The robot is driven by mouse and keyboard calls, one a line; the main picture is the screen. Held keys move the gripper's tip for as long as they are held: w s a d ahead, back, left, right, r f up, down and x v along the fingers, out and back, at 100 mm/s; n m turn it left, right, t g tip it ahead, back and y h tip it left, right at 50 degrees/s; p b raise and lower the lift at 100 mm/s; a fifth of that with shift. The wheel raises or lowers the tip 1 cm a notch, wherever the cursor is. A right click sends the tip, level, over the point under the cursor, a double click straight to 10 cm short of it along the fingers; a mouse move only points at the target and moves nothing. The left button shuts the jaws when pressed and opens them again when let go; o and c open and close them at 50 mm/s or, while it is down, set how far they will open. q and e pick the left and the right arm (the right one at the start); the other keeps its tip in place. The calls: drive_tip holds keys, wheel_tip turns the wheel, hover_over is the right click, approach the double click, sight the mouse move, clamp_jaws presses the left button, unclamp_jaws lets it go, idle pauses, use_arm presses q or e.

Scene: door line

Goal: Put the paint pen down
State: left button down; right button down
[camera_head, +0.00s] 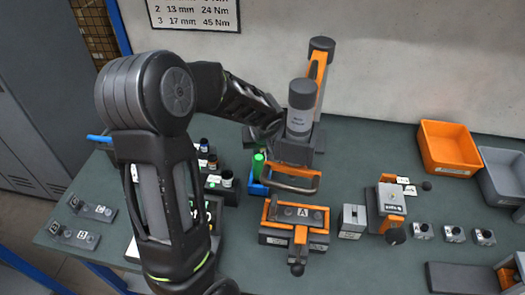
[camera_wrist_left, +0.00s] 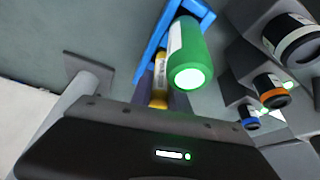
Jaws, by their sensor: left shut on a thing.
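A green pen (camera_head: 258,163) stands in that holder. In the left wrist view the green pen (camera_wrist_left: 190,58) and blue holder (camera_wrist_left: 199,9) are close to my gripper. A slim yellow-banded pen (camera_wrist_left: 158,82), which looks like the paint pen, is upright beside the green one at the holder's edge. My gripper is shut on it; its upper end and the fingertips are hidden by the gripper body. I cannot tell if its lower end touches the holder.
Dark-capped bottles (camera_head: 227,179) stand left of the holder. A fixture marked A (camera_head: 296,222) is in front, and an orange-and-grey stand (camera_head: 318,70) rises behind my gripper. An orange bin (camera_head: 448,148) and a grey bin (camera_head: 505,172) are at the right.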

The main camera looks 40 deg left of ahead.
use_arm(q)
drive_tip(key=shift+f, duration=0.2)
drive_tip(key=shift+f, duration=0.2)
drive_tip(key=c, duration=1.2)
unclamp_jaws()
drive_tip(key=shift+r, duration=0.1)
drive_tip(key=shift+c, duration=0.2)
drive_tip(key=shift+r, duration=0.15)
drive_tip(key=shift+d+r, duration=0.1)
drive_tip(key=shift+r, duration=0.1)
drive_tip(key=b+v, duration=0.1)
drive_tip(key=v, duration=0.6)
